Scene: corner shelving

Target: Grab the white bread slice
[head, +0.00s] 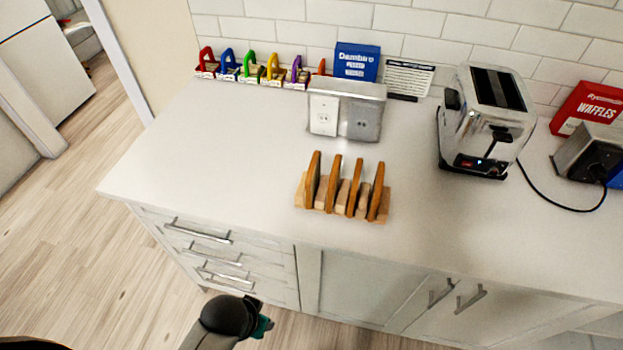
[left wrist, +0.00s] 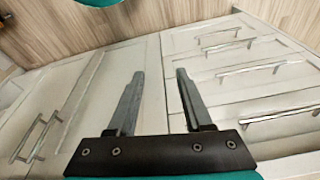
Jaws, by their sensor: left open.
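A wooden rack (head: 330,208) stands on the white counter near its front edge. It holds several upright brown-edged slabs (head: 335,180) that look like bread slices seen edge-on. I cannot tell which of them is the white bread slice. My left gripper (head: 264,327) is low in front of the cabinets, below the counter and apart from the rack. In the left wrist view its two fingers are spread and empty (left wrist: 160,75), facing the cabinet fronts. The rack does not show in that view. My right gripper is not in view.
A chrome toaster (head: 488,115) stands right of the rack, with a black cord. A power outlet box (head: 345,112) is behind the rack. The counter's left part is clear.

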